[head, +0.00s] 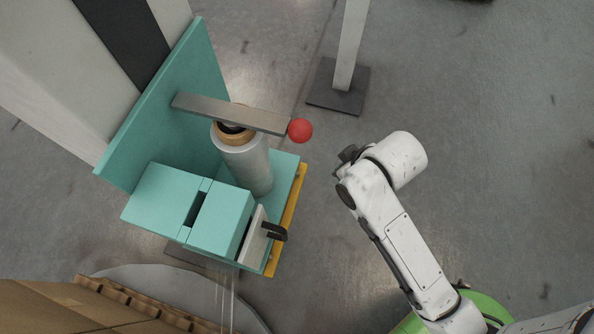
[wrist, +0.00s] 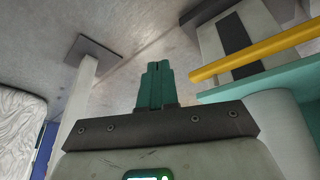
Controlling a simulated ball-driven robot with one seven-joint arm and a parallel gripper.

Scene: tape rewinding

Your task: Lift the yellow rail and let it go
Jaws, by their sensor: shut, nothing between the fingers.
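The yellow rail (head: 287,220) runs along the right edge of the teal machine's base in the head view. In the wrist view the yellow rail (wrist: 250,50) slants across the upper right, beside a teal edge (wrist: 260,80). My gripper (wrist: 157,68) has teal fingers that are shut together and hold nothing. It is apart from the rail, which lies to its right in the wrist view. In the head view my white arm is right of the machine, with a clear gap to the rail; the fingertips are hard to make out there.
The machine carries a grey cylinder (head: 245,165), a grey lever with a red ball (head: 300,130) and a black handle (head: 274,231). A post on a dark base plate (head: 338,88) stands behind. A pallet with boxes (head: 50,305) is lower left. Floor between arm and machine is clear.

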